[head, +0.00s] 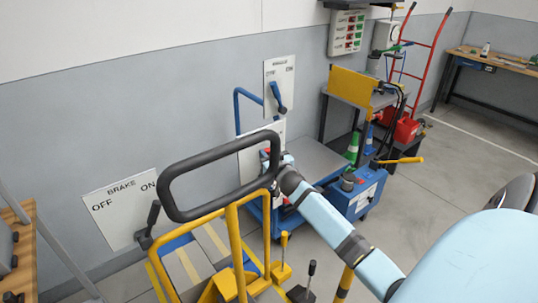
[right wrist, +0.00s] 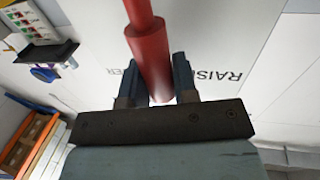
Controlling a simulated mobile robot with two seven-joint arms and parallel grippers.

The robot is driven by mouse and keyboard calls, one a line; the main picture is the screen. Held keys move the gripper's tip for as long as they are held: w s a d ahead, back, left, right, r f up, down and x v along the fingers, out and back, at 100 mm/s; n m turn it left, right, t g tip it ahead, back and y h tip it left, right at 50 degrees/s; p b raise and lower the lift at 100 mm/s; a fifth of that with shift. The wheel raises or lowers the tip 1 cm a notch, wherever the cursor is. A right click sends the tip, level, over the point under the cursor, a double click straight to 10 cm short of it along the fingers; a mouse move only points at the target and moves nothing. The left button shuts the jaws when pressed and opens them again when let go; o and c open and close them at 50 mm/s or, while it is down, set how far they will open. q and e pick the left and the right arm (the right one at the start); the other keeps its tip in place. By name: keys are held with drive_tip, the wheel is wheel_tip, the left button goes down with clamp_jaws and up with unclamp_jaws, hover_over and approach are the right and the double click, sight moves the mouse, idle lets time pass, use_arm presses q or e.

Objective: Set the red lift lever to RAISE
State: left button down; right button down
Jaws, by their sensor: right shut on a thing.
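The red lift lever (right wrist: 152,55) stands between the two fingers of my right gripper (right wrist: 158,85) in the right wrist view. The gripper is shut on its thick red grip. Behind it is a white panel (right wrist: 90,40) with the word RAISE to the right of the lever and a partly hidden word to the left. In the head view my right gripper (head: 275,162) is at the white panel (head: 250,165), partly covered by a black loop handle. Only a bit of red shows there. Which setting the lever stands at is unclear. My left gripper is not in view.
A yellow-framed cart with a black loop handle (head: 168,196) stands in front. A BRAKE plate (head: 108,212) with a black lever is at left, and another plate with a blue lever (head: 278,97) is on the wall. A blue cart (head: 356,200) stands right of the panel. Open floor lies farther right.

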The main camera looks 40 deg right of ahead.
sight(248, 158)
drive_tip(key=shift+w+a+f+n+t+b, duration=0.15)
drive_tip(key=shift+a+n+b, duration=0.25)
drive_tip(key=shift+a+n, duration=0.25)
drive_tip(key=shift+a+f+n+t+b, duration=0.15)
drive_tip(key=shift+a+n+b, duration=0.25)
drive_tip(key=shift+a+n, duration=0.2)
drive_tip(key=shift+w+a+f+n+b, duration=0.1)
drive_tip(key=shift+a+f+n+b, duration=0.15)
drive_tip(key=shift+a+n+b, duration=0.4)
drive_tip(key=shift+w+a+f+n+t+b, duration=0.1)
drive_tip(key=shift+a+f+n+t+b, duration=0.15)
drive_tip(key=shift+a+n, duration=0.35)
drive_tip(key=shift+a+f+n+t+b, duration=0.15)
drive_tip(key=shift+a+n+b, duration=0.25)
drive_tip(key=shift+n, duration=0.3)
drive_tip(key=shift+a+f+n, duration=0.1)
drive_tip(key=shift+a+n, duration=0.15)
drive_tip(key=shift+n, duration=0.05)
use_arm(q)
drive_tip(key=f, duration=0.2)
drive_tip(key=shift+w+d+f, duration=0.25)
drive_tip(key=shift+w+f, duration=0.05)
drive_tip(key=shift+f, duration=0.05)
use_arm(e)
drive_tip(key=shift+y, duration=0.3)
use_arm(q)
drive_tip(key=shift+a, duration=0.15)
